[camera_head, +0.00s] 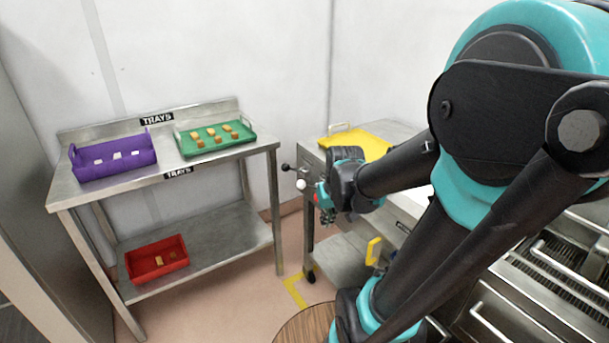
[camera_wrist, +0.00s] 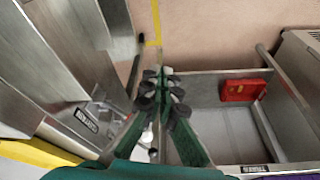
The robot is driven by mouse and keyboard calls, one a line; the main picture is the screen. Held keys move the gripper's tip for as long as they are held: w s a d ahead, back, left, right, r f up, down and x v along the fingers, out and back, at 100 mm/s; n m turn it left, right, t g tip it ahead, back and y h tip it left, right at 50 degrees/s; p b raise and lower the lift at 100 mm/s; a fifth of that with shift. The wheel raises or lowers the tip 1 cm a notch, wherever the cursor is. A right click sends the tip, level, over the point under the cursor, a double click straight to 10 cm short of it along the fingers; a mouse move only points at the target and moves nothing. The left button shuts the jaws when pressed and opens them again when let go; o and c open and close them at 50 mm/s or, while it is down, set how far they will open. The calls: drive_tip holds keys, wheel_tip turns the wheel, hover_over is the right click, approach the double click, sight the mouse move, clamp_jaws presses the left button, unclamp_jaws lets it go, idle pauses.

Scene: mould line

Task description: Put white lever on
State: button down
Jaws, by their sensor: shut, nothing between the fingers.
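The white lever (camera_head: 301,185) has a round white knob and sticks out from the left end of the steel machine table. A black-knobbed lever (camera_head: 286,167) sits just behind it. My gripper (camera_head: 328,216) hangs in front of and to the right of the white knob, a little lower, apart from it in the head view. In the wrist view my gripper (camera_wrist: 165,84) has its dark fingertips together, with nothing between them. A small white patch beside the left finger may be the white knob, mostly hidden by that finger.
A steel rack (camera_head: 222,156) at left carries a purple tray (camera_head: 112,170) and a green tray (camera_head: 216,151) with several tan pieces. A red tray (camera_head: 157,272) sits on its lower shelf. A yellow tray (camera_head: 372,142) lies on the machine table. Floor between is clear.

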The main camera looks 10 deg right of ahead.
sight(304, 182)
drive_tip(key=w+r+n, duration=0.1)
drive_tip(key=w+r, duration=0.3)
drive_tip(key=w, duration=0.3)
drive_tip(key=w+d+r+n+g+y, duration=0.1)
drive_tip(key=w+r, duration=0.4)
drive_tip(key=w, duration=0.3)
drive_tip(key=w+r+n+g+y, duration=0.1)
drive_tip(key=w+r, duration=0.4)
drive_tip(key=w, duration=0.3)
drive_tip(key=shift+d, duration=0.15)
drive_tip(key=shift+w, duration=0.1)
drive_tip(key=x, duration=1.3)
drive_tip(key=shift+a+f, duration=0.3)
drive_tip(key=shift+f, duration=0.1)
drive_tip(key=shift+a+n, duration=0.1)
drive_tip(key=shift+n, duration=0.2)
